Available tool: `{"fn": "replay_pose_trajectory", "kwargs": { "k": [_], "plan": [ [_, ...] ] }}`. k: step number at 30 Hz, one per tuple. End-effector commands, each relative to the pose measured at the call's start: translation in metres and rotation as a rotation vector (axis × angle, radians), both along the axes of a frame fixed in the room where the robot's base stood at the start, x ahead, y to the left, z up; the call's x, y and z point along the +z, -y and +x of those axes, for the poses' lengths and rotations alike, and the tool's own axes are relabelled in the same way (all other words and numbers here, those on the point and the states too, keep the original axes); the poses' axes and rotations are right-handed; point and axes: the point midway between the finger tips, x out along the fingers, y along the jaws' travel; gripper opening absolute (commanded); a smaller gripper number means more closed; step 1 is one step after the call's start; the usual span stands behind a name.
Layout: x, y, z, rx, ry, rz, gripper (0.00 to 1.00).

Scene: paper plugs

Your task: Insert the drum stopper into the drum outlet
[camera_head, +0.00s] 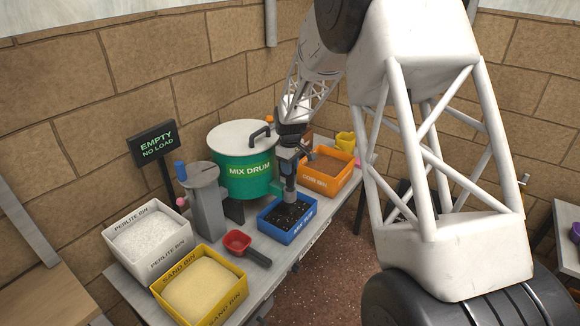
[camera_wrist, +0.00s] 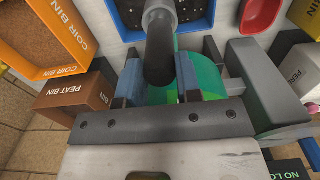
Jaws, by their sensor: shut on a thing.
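My gripper (camera_head: 290,165) is shut on a dark rod-like stopper (camera_wrist: 160,50), which sits between the blue-grey fingers in the wrist view. The stopper's wider grey end (camera_head: 290,190) points down over the blue bin (camera_head: 268,232) of dark material in the head view. The green mix drum (camera_head: 250,180), with a grey lid and dark handle, stands just left of my gripper. In the wrist view, part of its green wall (camera_wrist: 208,78) shows beside the fingers. I cannot make out the drum outlet; my gripper and the stopper cover part of the drum's front side.
The orange coir bin (camera_head: 328,172) stands close right of my gripper. A red scoop (camera_head: 238,241), yellow sand bin (camera_head: 200,285) and white perlite bin (camera_head: 148,238) are to the left. A grey post (camera_head: 207,205) and an "EMPTY NO LOAD" sign (camera_head: 153,143) stand left of the drum.

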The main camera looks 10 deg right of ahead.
Motion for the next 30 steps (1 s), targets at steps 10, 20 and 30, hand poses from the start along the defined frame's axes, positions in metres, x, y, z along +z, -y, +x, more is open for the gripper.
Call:
{"fn": "replay_pose_trajectory", "kwargs": {
  "k": [10, 20, 30],
  "plan": [
    [0.0003, 0.0, 0.0001, 0.0, 0.0, 0.0, 0.01],
    [-0.0014, 0.0, 0.0001, 0.0, 0.0, 0.0, 0.01],
    [-0.0065, 0.0, 0.0003, 0.0, 0.0, 0.0, 0.01]
  ]
}}
